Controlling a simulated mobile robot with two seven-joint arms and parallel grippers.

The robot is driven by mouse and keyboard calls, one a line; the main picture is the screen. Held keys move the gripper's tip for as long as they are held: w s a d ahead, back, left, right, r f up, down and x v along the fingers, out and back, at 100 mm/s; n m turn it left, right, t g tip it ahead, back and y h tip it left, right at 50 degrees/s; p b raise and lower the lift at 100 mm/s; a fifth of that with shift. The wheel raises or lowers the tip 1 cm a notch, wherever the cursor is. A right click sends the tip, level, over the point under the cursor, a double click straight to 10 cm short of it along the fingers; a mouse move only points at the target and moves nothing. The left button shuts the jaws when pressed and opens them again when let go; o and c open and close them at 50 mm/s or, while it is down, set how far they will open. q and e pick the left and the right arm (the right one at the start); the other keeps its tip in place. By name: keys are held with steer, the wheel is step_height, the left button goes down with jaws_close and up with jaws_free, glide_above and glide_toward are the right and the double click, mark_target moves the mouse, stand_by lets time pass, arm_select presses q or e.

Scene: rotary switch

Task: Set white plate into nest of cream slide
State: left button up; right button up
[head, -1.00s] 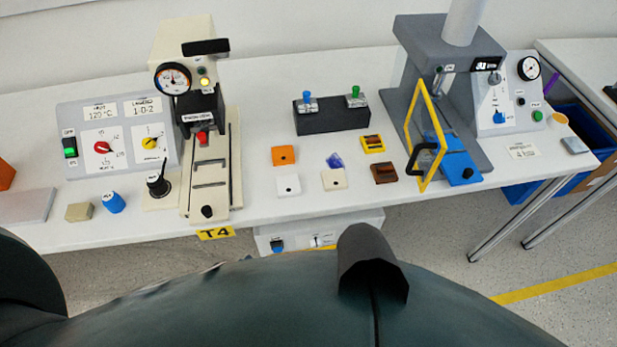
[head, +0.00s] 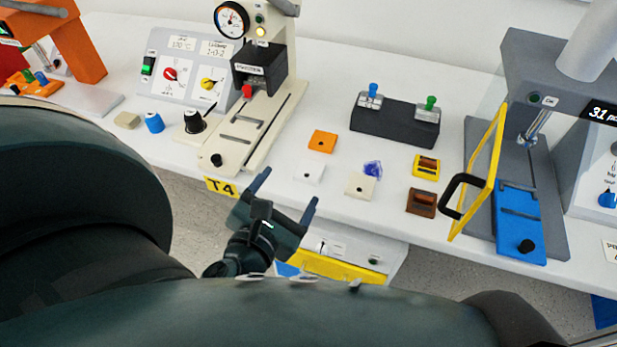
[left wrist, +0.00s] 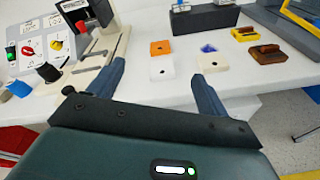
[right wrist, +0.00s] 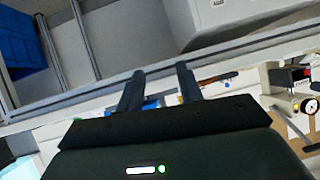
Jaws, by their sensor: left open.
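The white plate (head: 310,172) lies flat on the table, a small square with a dark hole or knob in its middle. It also shows in the left wrist view (left wrist: 162,68), between my fingers in the picture. The cream slide (head: 243,128) lies at the foot of the cream machine, left of the plate, with a black knob at its front end. My left gripper (head: 287,190) is open and empty at the table's front edge, in front of the white plate and apart from it. My right gripper (right wrist: 159,72) shows only in its wrist view, fingers apart and empty.
An orange plate (head: 322,141) and a cream plate (head: 360,186) lie close to the white plate, with a blue piece (head: 373,169) beside. A black switch block (head: 395,124) stands behind. A black lever knob (head: 194,122) stands left of the slide. A yellow-framed guard (head: 480,170) stands right.

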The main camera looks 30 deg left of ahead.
arm_select(q)
step_height(320, 180, down, 3)
steer(key=s+n+g, duration=0.1)
steer(key=n+g, duration=0.1)
steer(key=n, duration=0.3)
glide_toward(309, 170)
steer(key=x, duration=0.3)
steer(key=shift+s+a+f, duration=0.1)
steer(key=shift+a+f, duration=0.1)
steer(key=shift+h, duration=0.3)
steer(key=x, duration=0.5)
steer(key=shift+r, duration=0.2)
steer(key=c, duration=1.1)
